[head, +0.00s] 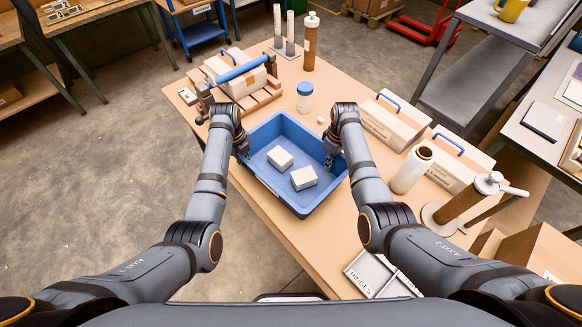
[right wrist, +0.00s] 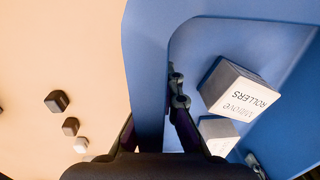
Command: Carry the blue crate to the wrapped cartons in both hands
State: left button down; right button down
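The blue crate (head: 270,187) is in front of me at the table's near left edge, between my arms. Two pale boxes (head: 280,158) (head: 303,177) lie in it; in the right wrist view a box (right wrist: 235,88) reads "ROLLERS". My right gripper (head: 331,157) straddles the crate's right wall, one finger inside and one outside, close against it. My left gripper (head: 242,150) is at the crate's left wall; its fingertips are too small to read. Pale cartons with blue handles stand on the right (head: 393,121) (head: 446,160). I cannot tell whether the crate touches the table.
A blue-lidded jar (head: 305,97) stands beyond the crate.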

pick_arm(q)
jog(key=shift+w+r, duration=0.15)
jog(key=shift+r, duration=0.05)
pick_arm(e)
jog(key=shift+w+r, duration=0.15)
jog(key=shift+r, duration=0.1)
